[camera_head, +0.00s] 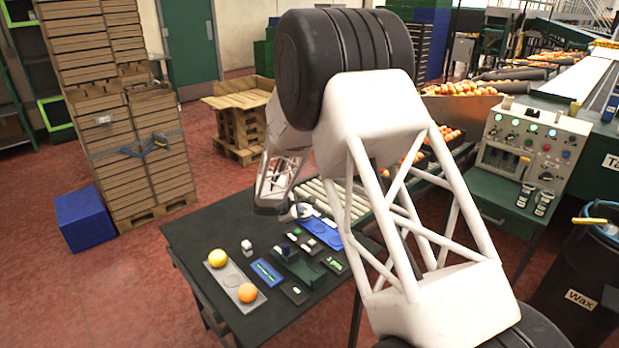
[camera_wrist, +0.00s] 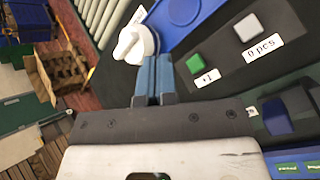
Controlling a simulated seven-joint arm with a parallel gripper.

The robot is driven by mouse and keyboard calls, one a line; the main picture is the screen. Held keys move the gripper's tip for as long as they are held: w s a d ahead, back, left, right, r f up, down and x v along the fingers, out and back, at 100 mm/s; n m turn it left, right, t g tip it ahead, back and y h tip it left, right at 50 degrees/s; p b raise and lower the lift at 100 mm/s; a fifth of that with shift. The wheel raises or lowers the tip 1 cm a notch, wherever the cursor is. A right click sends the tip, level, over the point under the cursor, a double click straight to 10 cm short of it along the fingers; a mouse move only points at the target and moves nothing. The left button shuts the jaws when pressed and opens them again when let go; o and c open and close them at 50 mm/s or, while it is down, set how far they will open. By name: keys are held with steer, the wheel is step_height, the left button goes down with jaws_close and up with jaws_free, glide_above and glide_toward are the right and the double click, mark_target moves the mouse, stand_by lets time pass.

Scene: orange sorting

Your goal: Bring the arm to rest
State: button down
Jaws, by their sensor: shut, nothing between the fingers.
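My gripper (camera_wrist: 154,78) shows in the wrist view with its two blue fingers shut together and nothing between them. It is above the dark table (camera_head: 192,234), close to a white rounded object (camera_wrist: 134,46) and a blue tray (camera_wrist: 176,14). Whether the fingertips touch the white object I cannot tell. In the head view my white arm reaches over the table, and the fingers are hard to make out behind it.
A control panel (camera_head: 530,145) stands right, beside a wax barrel (camera_head: 575,290). Crates (camera_head: 140,120) stand left.

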steer(key=s+d+r+m+g, duration=0.4)
steer(key=s+d+r+m, duration=0.6)
steer(key=s+d+r, duration=1.2)
steer(key=s+d+r+m+y, duration=0.1)
steer(key=s+r+m+y, duration=0.1)
steer(key=s, duration=0.9)
steer(key=s+d+r+m+y, duration=0.2)
steer(key=s+m, duration=0.2)
steer(key=s, duration=0.7)
steer(key=s+d+r+m+y, duration=0.1)
steer(key=s+d+r+m, duration=0.1)
steer(key=s, duration=1)
steer(key=shift+d+m+g+y, duration=0.2)
steer(key=shift+m+g+y, duration=0.15)
steer(key=shift+m, duration=0.35)
